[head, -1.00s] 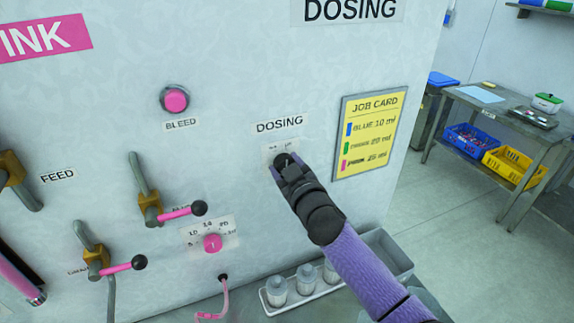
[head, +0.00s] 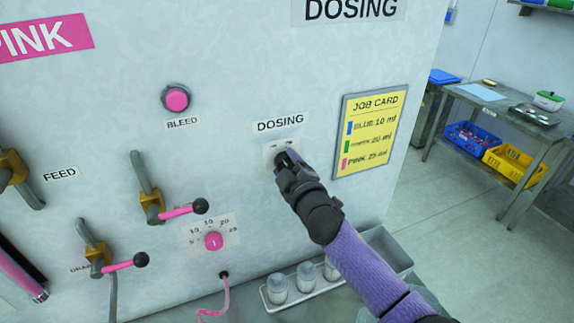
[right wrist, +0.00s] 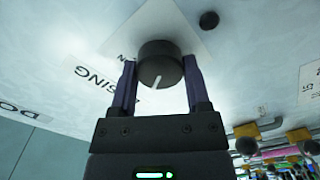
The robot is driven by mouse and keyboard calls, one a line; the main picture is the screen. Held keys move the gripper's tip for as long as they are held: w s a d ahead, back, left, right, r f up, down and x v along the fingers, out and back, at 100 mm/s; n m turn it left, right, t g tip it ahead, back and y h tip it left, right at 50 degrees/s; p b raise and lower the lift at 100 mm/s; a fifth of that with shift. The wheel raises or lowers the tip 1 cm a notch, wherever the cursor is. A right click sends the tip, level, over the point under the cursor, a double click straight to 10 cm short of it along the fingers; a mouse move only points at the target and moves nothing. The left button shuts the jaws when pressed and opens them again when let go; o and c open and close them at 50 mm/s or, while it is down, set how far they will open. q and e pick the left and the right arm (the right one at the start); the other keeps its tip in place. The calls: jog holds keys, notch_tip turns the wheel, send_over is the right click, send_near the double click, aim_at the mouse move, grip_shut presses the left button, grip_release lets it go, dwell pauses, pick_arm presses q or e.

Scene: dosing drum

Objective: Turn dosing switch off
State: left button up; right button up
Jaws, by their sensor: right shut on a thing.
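The dosing switch is a round black knob (right wrist: 157,66) with a white pointer line, on a small white plate (right wrist: 190,25) on the drum's pale panel. In the right wrist view it sits between the two purple fingers of my right gripper (right wrist: 159,72), which is shut on it. The white line points down toward the gripper's palm. In the head view my right gripper (head: 286,160) reaches the panel below the DOSING label (head: 280,123) and hides most of the knob. The plate's markings are too small or covered to read fully. My left gripper is not in view.
Left of the switch are a pink BLEED button (head: 177,98), a pink dial (head: 213,241) and lever valves with pink handles (head: 175,213). A yellow job card (head: 369,131) hangs to the right. A tray with small bottles (head: 277,290) stands below. A table (head: 500,115) is at far right.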

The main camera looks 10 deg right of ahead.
dwell(0.4)
jog(key=o, duration=1.3)
jog(key=s, duration=0.3)
jog(key=s+d, duration=0.1)
jog(key=s, duration=0.2)
jog(key=s+d, duration=0.1)
jog(key=s, duration=0.2)
jog(key=shift+s, duration=0.4)
